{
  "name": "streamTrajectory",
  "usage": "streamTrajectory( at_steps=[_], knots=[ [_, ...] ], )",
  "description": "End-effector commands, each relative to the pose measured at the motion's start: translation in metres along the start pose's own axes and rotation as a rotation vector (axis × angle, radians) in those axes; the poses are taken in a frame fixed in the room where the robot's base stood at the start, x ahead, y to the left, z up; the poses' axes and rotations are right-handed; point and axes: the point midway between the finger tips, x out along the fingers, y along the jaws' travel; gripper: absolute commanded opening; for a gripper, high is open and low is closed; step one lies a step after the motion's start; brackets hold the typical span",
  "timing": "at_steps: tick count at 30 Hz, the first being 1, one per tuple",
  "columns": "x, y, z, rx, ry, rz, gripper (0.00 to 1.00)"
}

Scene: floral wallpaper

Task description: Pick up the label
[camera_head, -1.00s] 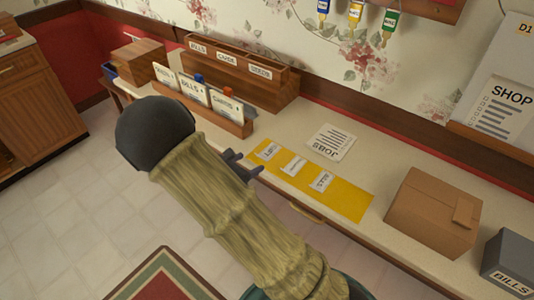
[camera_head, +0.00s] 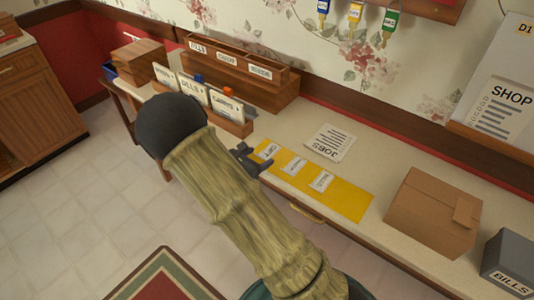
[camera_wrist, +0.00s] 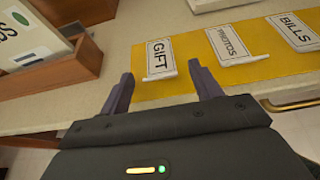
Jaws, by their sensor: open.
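Several white labels lie in a row on a yellow mat (camera_head: 346,203) on the counter. In the wrist view they read GIFT (camera_wrist: 160,58), PHOTOS (camera_wrist: 230,44) and BILLS (camera_wrist: 297,31). In the head view the GIFT label (camera_head: 269,151) is at the mat's left end. My gripper (camera_head: 250,160) is at the counter's front edge beside that end of the mat. In the wrist view my gripper (camera_wrist: 163,88) is open, with the GIFT label ahead of and between its two fingers. Nothing is between the fingertips themselves.
A wooden card holder (camera_wrist: 62,75) stands close to the left of my gripper. A JOBS sheet (camera_head: 329,143) lies behind the mat. A cardboard box (camera_head: 433,213) and a grey BILLS box (camera_head: 510,262) stand at the right. A drawer handle (camera_head: 307,212) sticks out below the counter.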

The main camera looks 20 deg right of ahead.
Motion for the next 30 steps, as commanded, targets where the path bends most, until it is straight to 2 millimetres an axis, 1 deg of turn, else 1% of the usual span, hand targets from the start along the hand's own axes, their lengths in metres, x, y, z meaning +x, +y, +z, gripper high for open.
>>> streamTrajectory(
  at_steps=[1, 5, 6, 8, 17, 20, 23, 25, 30],
  knots=[
    [0.000, 0.000, 0.000, 0.000, 0.000, 0.000, 0.60],
    [0.000, 0.000, 0.000, 0.000, 0.000, 0.000, 0.34],
    [0.000, 0.000, 0.000, 0.000, 0.000, 0.000, 0.26],
    [0.000, 0.000, 0.000, 0.000, 0.000, 0.000, 0.16],
    [0.000, 0.000, 0.000, 0.000, 0.000, 0.000, 0.16],
    [-0.001, 0.000, 0.003, 0.002, 0.000, 0.000, 0.16],
    [-0.005, 0.000, 0.012, 0.004, 0.000, 0.001, 0.16],
    [-0.008, 0.000, 0.021, 0.005, 0.000, 0.000, 0.16],
    [-0.021, 0.000, 0.051, 0.006, 0.000, 0.001, 0.16]
  ],
)
